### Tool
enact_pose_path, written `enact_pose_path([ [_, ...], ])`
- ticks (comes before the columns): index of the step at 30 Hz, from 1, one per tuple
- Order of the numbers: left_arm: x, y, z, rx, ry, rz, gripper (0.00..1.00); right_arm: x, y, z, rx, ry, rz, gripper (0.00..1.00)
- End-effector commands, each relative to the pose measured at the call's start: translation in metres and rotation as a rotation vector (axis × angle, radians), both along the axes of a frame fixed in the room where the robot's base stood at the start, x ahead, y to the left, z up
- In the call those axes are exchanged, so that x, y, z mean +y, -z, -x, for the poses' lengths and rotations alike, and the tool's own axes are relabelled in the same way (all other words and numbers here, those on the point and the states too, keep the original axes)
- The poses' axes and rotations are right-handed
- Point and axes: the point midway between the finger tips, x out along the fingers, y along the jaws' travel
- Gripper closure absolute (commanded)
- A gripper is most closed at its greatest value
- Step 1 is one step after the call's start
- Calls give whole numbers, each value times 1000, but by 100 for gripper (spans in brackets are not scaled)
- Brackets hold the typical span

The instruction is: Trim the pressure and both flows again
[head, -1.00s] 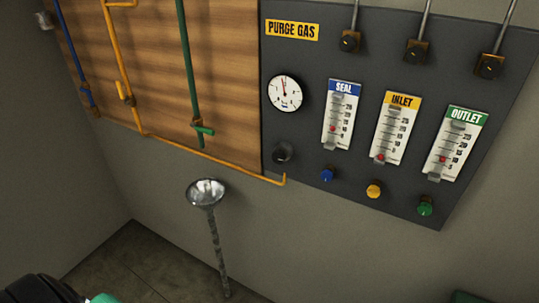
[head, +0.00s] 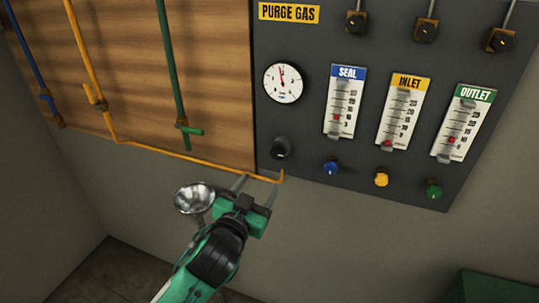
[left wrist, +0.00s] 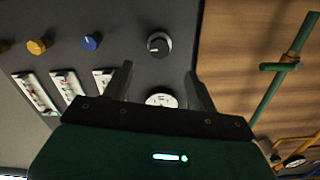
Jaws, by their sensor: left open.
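The grey purge gas panel carries a round pressure gauge (head: 283,82) with a black knob (head: 281,147) below it. Three flow meters stand to the right: SEAL (head: 342,102), INLET (head: 403,112) and OUTLET (head: 463,123), each with a red float. Below them are a blue knob (head: 331,167), a yellow knob (head: 381,179) and a green knob (head: 433,190). My left gripper (head: 258,186) is open and empty, just below the black knob and apart from it. In the left wrist view, the black knob (left wrist: 159,44) lies beyond the fingers. My right gripper is not in view.
A metal funnel (head: 194,198) stands directly left of my left gripper, partly hidden by it. A yellow pipe (head: 200,160) runs along the wooden board's lower edge to the panel. A green object (head: 495,288) is at lower right. The wall below the knobs is clear.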

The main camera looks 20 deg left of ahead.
Motion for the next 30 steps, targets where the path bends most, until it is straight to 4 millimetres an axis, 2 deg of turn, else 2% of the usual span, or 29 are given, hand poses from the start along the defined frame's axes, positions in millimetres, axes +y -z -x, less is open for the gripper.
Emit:
enact_pose_path([
  [5, 0, -9, -5, -15, 0, 3, 41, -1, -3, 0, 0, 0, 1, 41],
  [8, -1, -11, -20, -15, 0, 3, 41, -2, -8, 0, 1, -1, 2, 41],
  [21, -4, -10, -107, -14, 0, 1, 41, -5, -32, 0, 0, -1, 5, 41],
  [24, -4, -9, -120, -13, 0, 2, 41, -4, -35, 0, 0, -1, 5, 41],
  [30, -5, -8, -133, -14, 0, 3, 41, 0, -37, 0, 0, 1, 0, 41],
])
